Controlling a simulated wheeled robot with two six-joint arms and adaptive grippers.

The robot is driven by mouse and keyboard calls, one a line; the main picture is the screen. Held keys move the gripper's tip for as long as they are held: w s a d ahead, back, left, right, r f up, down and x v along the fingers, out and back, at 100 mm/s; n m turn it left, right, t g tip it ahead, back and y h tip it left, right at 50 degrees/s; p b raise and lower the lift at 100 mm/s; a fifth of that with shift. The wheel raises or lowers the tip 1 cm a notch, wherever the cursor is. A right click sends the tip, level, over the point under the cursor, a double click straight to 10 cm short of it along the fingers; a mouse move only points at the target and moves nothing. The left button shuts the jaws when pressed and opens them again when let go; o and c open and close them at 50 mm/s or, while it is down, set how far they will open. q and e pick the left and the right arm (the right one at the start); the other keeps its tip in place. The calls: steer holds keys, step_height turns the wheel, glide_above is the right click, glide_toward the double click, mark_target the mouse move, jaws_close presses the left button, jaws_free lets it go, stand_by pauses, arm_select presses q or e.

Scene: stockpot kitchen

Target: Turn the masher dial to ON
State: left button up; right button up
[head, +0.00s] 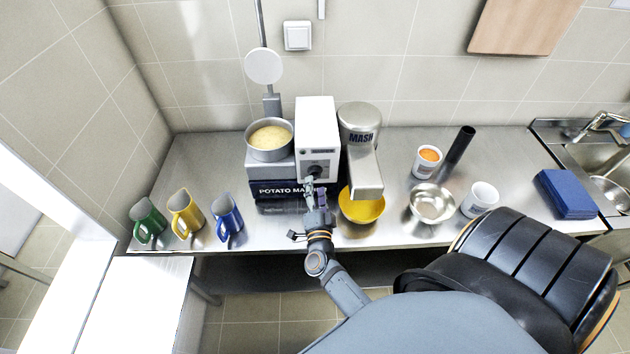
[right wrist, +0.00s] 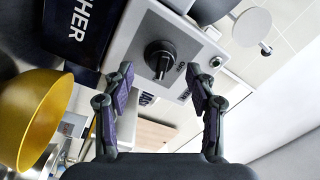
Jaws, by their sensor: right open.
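The potato masher machine (head: 316,140) stands on the steel counter against the wall, with a white front housing. In the head view the dial (head: 316,171) is partly behind my right gripper. My right gripper (head: 315,187) is open in front of the panel. In the right wrist view its two fingers (right wrist: 166,85) are spread to either side of the dial, apart from it. My left gripper is not in view.
A pot of yellow food (head: 270,137) sits on the machine's left. A yellow bowl (head: 362,206) stands under the MASH spout (head: 366,175). Green, yellow and blue mugs (head: 186,213) stand at left.

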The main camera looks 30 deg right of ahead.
steer(key=v, duration=0.4)
stand_by(0.3)
